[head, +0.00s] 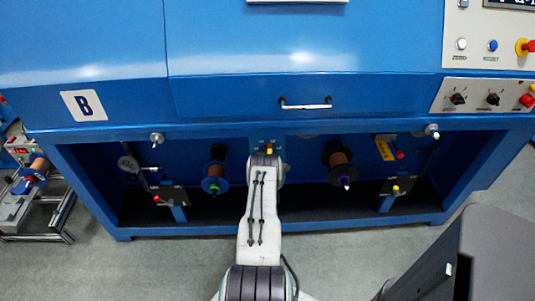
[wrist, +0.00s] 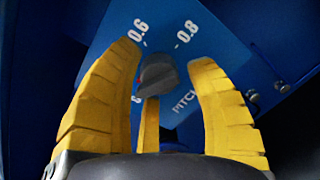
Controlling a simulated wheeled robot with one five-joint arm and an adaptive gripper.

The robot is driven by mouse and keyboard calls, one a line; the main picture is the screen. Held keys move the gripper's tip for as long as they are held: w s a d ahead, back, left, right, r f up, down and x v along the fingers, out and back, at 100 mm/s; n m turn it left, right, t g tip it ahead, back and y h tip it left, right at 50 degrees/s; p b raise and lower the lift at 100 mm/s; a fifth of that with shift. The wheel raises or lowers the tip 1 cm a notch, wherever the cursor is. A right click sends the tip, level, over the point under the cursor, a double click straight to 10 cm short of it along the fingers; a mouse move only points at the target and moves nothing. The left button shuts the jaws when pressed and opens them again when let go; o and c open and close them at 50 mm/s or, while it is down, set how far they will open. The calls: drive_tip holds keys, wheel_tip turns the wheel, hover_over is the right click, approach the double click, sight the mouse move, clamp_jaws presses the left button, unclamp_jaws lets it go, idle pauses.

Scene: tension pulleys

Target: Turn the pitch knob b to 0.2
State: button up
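In the wrist view, the dark grey pitch knob (wrist: 158,74) sits on a blue panel (wrist: 212,52) with white marks 0.6 and 0.8 and a partly hidden word starting "PITC". The lower part of the dial is hidden, and I cannot tell the exact setting. My gripper (wrist: 165,56) is open, with yellow ribbed fingers to the left and right of the knob and one below it. Gaps show between the side fingers and the knob. In the head view, my arm reaches the middle of the machine, and its end hides the knob.
Copper-coloured spools hang left (head: 216,170) and right (head: 339,165) of my arm in the low recess. A dark grey cabinet (head: 490,250) stands at the right front. Floor is clear at left front.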

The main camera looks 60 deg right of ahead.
drive_tip(key=c, duration=0.9)
drive_tip(key=shift+c, duration=0.2)
drive_tip(key=b, duration=0.2)
drive_tip(key=n+b, duration=0.1)
drive_tip(key=b, duration=0.2)
drive_tip(key=shift+d+f, duration=0.1)
drive_tip(key=shift+f, duration=0.15)
drive_tip(key=n+b, duration=0.1)
drive_tip(key=b, duration=0.6)
drive_tip(key=shift+n, duration=0.4)
drive_tip(key=n+b, duration=0.1)
drive_tip(key=b, duration=0.3)
drive_tip(key=shift+r, duration=0.1)
drive_tip(key=shift+r+n+h+b, duration=0.25)
drive_tip(key=shift+n+b, duration=0.35)
drive_tip(key=shift+b, duration=0.5)
drive_tip(key=shift+r+n+b, duration=0.25)
drive_tip(key=shift+n+b, duration=0.15)
drive_tip(key=shift+b, duration=0.1)
drive_tip(key=o, duration=0.9)
drive_tip(key=shift+c, duration=0.2)
drive_tip(key=o, duration=0.4)
drive_tip(key=shift+f, duration=0.25)
drive_tip(key=shift+c, duration=0.2)
